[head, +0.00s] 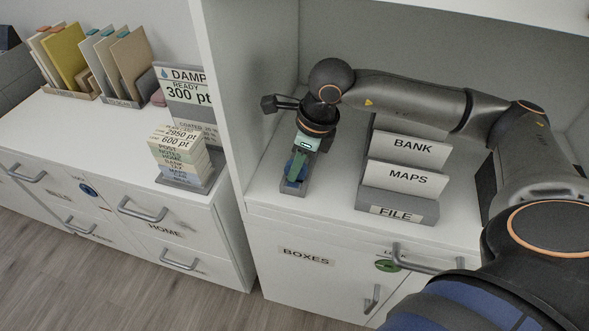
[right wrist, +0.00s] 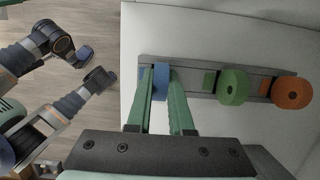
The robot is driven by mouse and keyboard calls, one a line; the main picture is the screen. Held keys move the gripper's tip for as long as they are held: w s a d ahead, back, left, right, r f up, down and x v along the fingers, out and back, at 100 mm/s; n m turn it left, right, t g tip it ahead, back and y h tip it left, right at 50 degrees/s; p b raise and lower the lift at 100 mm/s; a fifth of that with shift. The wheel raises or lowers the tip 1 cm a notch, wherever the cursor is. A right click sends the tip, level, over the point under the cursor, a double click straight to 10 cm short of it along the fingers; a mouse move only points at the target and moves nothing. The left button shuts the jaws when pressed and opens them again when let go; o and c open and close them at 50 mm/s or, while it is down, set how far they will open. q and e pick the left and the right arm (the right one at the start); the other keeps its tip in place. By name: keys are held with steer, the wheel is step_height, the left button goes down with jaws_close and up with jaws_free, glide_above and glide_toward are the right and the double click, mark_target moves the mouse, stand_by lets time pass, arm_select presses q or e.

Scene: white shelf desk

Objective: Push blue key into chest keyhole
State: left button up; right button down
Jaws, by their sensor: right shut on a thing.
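My right gripper (head: 297,164) points down at the rack (head: 293,191) inside the shelf and is shut on the key. The key still appears to be at its rack slot. A blue keyhole disc (head: 88,190) is on a white drawer front of the left chest, well away from the gripper. My left gripper is not identifiable.
A green key (right wrist: 233,86) and an orange key (right wrist: 292,91) sit along the same rack. A FILE holder (head: 402,207) stands right of it. A shelf side wall (head: 230,100) rises left of the gripper. A green keyhole disc (head: 386,265) is on the drawer below.

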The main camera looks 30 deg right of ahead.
steer(key=shift+r, duration=0.15)
stand_by(0.4)
steer(key=shift+r+p, duration=0.45)
steer(key=shift+r, duration=0.1)
steer(key=shift+r+p, duration=0.6)
steer(key=shift+r, duration=0.7)
